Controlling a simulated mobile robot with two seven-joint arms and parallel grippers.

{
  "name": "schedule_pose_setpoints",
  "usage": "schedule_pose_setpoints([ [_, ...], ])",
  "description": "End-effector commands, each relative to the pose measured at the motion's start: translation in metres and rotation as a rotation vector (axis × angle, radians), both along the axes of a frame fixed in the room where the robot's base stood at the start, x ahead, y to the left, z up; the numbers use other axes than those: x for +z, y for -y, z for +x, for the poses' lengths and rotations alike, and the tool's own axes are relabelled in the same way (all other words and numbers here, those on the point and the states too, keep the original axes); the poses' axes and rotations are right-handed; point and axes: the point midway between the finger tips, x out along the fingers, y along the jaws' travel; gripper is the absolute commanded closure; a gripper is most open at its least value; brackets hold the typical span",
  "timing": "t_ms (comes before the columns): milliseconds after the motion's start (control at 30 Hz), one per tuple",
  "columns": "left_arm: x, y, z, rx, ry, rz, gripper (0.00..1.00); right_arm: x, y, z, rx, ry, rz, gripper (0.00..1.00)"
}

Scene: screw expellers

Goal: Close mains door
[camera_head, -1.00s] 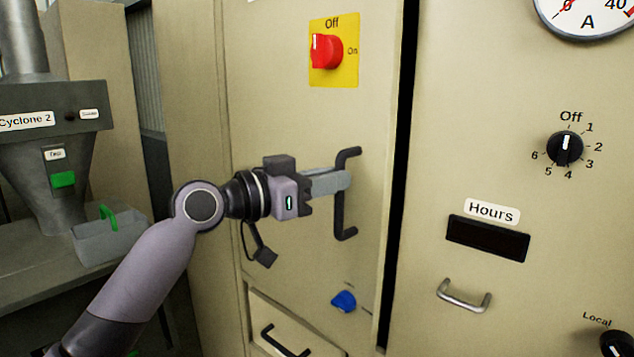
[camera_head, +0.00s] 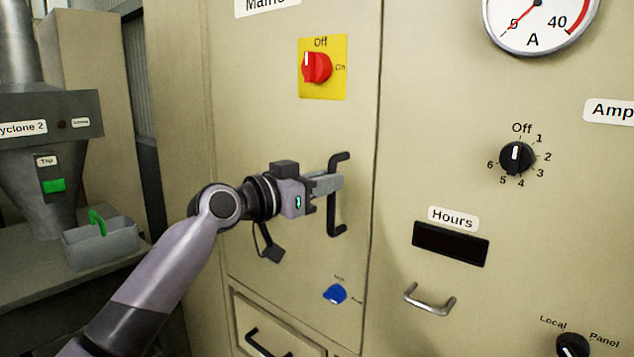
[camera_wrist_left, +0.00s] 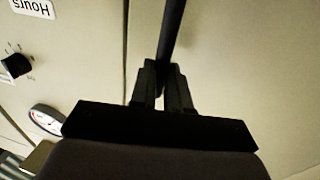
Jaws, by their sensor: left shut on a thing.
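The beige mains door (camera_head: 270,140) shows in the head view, with a red Off/On switch (camera_head: 316,67) on a yellow plate and a black vertical handle (camera_head: 337,215) near its right edge. The door's right edge sits flush beside the neighbouring panel, with only a thin seam between them. My left gripper (camera_head: 328,184) is shut on the handle, around its middle. In the left wrist view the fingers (camera_wrist_left: 163,92) close on the dark handle bar (camera_wrist_left: 172,35). My right gripper is not in view.
The panel at right carries a dial gauge (camera_head: 540,20), a rotary knob (camera_head: 516,157), an Hours display (camera_head: 450,243) and a metal handle (camera_head: 430,301). A drawer (camera_head: 280,330) and blue knob (camera_head: 335,294) sit low. Cyclone 2 (camera_head: 45,130) and a grey bin (camera_head: 100,243) stand left.

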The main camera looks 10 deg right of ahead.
Motion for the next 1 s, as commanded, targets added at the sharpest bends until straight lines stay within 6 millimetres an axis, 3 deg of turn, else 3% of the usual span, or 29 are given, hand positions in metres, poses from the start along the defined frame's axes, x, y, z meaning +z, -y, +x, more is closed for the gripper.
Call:
schedule_pose_setpoints([
  [33, 0.0029, 0.0140, -0.0093, -0.028, 0.005, 0.001, 1.00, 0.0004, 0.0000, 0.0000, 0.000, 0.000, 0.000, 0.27],
  [367, 0.0034, 0.0141, -0.0091, -0.027, 0.007, 0.001, 1.00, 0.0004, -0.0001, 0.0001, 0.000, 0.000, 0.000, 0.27],
  [400, 0.0035, 0.0141, -0.0091, -0.027, 0.007, 0.001, 0.77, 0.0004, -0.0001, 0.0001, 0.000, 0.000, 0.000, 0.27],
  [467, 0.0034, 0.0139, -0.0089, -0.026, 0.007, 0.001, 0.58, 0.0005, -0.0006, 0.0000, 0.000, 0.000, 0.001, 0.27],
  [1000, 0.0011, 0.0112, -0.0075, -0.021, 0.003, 0.001, 0.58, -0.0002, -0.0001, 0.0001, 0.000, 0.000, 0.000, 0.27],
])
